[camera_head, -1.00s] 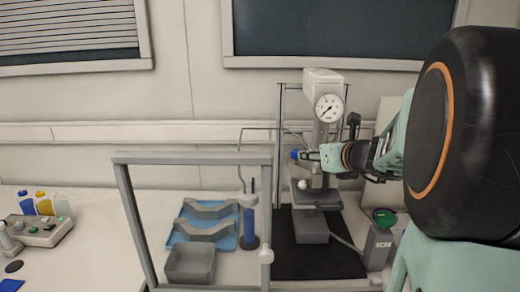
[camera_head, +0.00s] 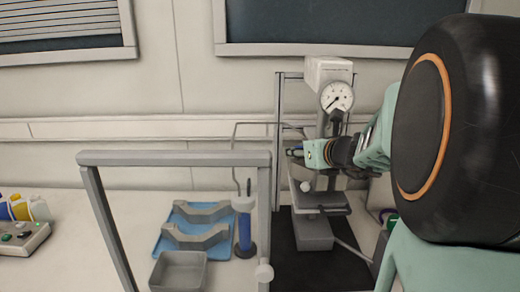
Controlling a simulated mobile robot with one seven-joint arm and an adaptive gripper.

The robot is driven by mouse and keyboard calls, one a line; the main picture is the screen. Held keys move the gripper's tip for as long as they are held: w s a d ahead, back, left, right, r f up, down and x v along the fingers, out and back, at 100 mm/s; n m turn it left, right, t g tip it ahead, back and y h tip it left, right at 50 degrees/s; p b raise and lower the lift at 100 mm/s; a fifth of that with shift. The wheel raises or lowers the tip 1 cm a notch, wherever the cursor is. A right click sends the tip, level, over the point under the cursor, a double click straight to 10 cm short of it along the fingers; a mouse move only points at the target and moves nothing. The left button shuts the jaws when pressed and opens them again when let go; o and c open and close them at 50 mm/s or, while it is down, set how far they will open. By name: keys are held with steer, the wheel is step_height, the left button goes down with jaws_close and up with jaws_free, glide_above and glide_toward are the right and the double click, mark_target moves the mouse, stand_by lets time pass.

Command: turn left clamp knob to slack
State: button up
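The reactor stand (camera_head: 328,72) with its round gauge (camera_head: 337,97) stands at the back of the bench. A small dark bluish piece (camera_head: 293,152) shows at the reactor's left side, right at the tip of my gripper (camera_head: 300,151). It may be the left clamp knob, but it is mostly covered and I cannot tell for sure. My gripper reaches in from the right, across the front of the reactor, below the gauge. Its fingers are too small and hidden to show whether they are open or closed on anything. A white ball knob (camera_head: 306,186) sits below my gripper.
A grey frame (camera_head: 175,158) stands in front on the left. Behind it are a blue tray (camera_head: 163,243) with grey cradles, a grey bin (camera_head: 180,271) and a blue cylinder (camera_head: 245,230). A black mat (camera_head: 298,268) lies under the reactor. A control box (camera_head: 22,240) is far left.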

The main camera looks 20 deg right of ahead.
steer(key=shift+c, duration=0.2)
steer(key=c, duration=0.8)
steer(key=shift+c, duration=0.2)
steer(key=shift+r+y+p, duration=0.1)
steer(key=shift+y+p, duration=0.2)
steer(key=shift+d+n+y+p, duration=0.25)
steer(key=shift+n+y+p, duration=0.4)
steer(key=shift+n+y, duration=0.4)
steer(key=shift+d+n+g+y+p, duration=0.1)
steer(key=shift+n+g+y+p, duration=0.9)
steer(key=shift+n+y, duration=0.85)
steer(key=shift+w+y, duration=0.1)
steer(key=shift+y, duration=0.2)
